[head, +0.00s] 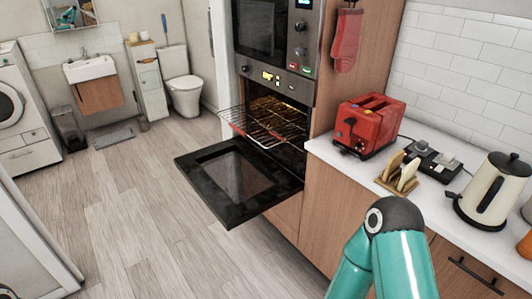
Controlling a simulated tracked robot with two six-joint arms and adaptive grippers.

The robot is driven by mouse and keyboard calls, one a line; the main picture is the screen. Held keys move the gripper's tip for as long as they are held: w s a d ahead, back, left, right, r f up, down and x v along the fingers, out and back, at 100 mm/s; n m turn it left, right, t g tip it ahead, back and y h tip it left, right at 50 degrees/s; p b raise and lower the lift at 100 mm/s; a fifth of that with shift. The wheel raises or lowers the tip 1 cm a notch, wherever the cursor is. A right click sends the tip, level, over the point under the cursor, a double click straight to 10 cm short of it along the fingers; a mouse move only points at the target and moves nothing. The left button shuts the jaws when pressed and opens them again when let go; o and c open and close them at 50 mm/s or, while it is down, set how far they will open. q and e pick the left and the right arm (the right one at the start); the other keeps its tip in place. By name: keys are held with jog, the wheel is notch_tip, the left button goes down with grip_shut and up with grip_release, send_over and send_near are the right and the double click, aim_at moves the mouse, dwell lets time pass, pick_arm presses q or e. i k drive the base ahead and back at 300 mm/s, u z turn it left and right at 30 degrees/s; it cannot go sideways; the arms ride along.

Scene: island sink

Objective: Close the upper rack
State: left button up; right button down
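In the head view, the upper rack (270,124) is a wire shelf that sticks out of the lit built-in oven, above the open door. The oven door (235,178) is folded down and roughly level, with a dark glass window. A teal arm of mine with a dark grey joint rises at the bottom right, in front of the counter and apart from the rack. Neither gripper shows in the view. The inside of the oven is partly hidden, and I cannot tell if a lower rack is there.
A red toaster (366,125), a toast rack (398,173) and a cream kettle (494,190) stand on the white counter to the right of the oven. A red oven mitt (346,40) hangs beside the oven. The wooden floor (130,215) left of the door is clear.

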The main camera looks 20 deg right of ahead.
aim_at(244, 134)
jog(key=i, duration=0.9)
jog(key=u, duration=0.05)
